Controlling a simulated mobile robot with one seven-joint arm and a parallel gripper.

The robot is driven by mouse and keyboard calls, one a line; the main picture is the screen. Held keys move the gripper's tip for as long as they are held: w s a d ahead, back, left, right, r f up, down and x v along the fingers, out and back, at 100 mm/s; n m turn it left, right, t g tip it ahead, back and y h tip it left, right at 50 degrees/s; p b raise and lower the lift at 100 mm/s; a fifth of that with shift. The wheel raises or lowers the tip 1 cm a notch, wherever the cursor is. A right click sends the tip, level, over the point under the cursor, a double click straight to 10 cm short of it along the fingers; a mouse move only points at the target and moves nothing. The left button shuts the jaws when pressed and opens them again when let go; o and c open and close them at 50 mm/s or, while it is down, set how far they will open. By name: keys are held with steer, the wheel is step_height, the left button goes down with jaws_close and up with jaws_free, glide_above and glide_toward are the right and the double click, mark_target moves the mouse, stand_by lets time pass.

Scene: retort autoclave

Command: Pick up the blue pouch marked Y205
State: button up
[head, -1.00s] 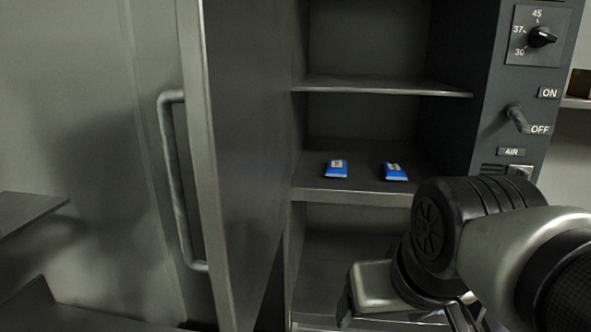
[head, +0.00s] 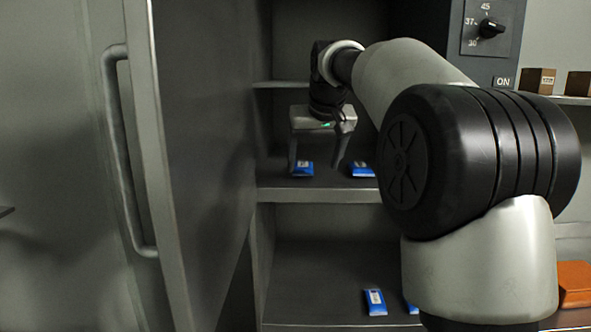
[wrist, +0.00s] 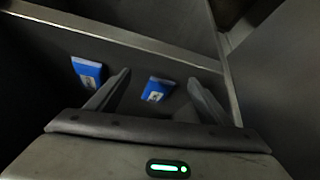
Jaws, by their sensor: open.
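Two blue pouches with white labels lie on the middle shelf: a left one (head: 303,168) and a right one (head: 362,170) partly hidden by my arm. Two more lie on the lower shelf, one in plain view (head: 375,301) and one mostly hidden (head: 411,306). The label print is too small to read, so I cannot tell which is Y205. My gripper (head: 315,167) is open, pointing down over the left middle-shelf pouch. In the wrist view that pouch (wrist: 157,91) shows between the fingers, and the other (wrist: 88,72) lies outside them.
The open cabinet door (head: 205,150) with its long handle (head: 125,150) stands close to the left. An upper shelf (head: 285,84) is behind my gripper. A control panel with a dial (head: 491,27), brown boxes (head: 540,80) and an orange box (head: 575,283) are at the right.

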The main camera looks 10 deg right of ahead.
steer(key=p, duration=0.3)
glide_toward(303, 165)
steer(key=x, duration=0.3)
steer(key=shift+w+d+f, duration=0.1)
steer(key=shift+f, duration=0.2)
steer(key=x, duration=0.5)
steer(key=shift+w+f, duration=0.1)
steer(key=shift+c, duration=0.3)
steer(key=c, duration=1.2)
